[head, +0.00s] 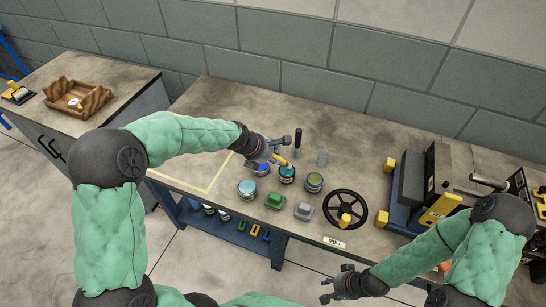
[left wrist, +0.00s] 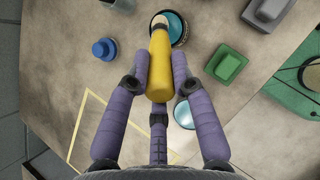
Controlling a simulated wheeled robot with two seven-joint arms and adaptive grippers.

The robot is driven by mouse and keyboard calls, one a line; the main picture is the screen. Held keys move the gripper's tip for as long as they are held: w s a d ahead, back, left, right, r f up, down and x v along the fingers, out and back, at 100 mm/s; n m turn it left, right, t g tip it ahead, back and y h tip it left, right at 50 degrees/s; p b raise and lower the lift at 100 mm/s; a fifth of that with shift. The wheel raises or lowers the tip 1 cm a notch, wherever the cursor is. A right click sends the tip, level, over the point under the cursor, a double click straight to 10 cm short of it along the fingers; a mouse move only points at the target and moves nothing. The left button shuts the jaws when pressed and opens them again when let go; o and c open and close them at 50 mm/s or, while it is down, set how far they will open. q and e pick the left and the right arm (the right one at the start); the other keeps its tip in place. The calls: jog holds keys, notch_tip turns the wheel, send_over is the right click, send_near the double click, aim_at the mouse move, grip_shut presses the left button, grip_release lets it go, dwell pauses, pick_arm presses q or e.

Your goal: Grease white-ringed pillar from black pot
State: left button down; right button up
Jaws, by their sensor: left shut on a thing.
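My left gripper (left wrist: 160,75) is shut on a yellow-handled brush (left wrist: 159,60); in the head view the gripper (head: 272,150) is over the pots. The brush's far end lies over a dark-rimmed pot with teal on top (left wrist: 181,30), which also shows in the head view (head: 287,174). I cannot tell whether it touches the contents. Other pots stand nearby: a light-blue-topped one (head: 247,189) and an olive-and-teal one (head: 314,182). A dark upright post (head: 298,141) stands behind; no white ring is discernible. My right gripper (head: 338,285) is open and empty at the bench's front.
A green block (head: 275,201) and a grey block (head: 303,210) sit in front of the pots. A black handwheel (head: 345,194) and a large dark mould (head: 412,180) stand to the right. A clear cup (head: 322,158) stands behind. The bench's back left is clear.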

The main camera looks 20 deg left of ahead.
pick_arm(q)
jog(key=shift+f+b, duration=0.3)
jog(key=shift+f, duration=0.35)
dwell(1.2)
notch_tip(320, 180, up, 7)
jog(key=p, duration=0.8)
jog(key=shift+r+p, duration=0.1)
jog(key=shift+p, duration=0.2)
dwell(0.8)
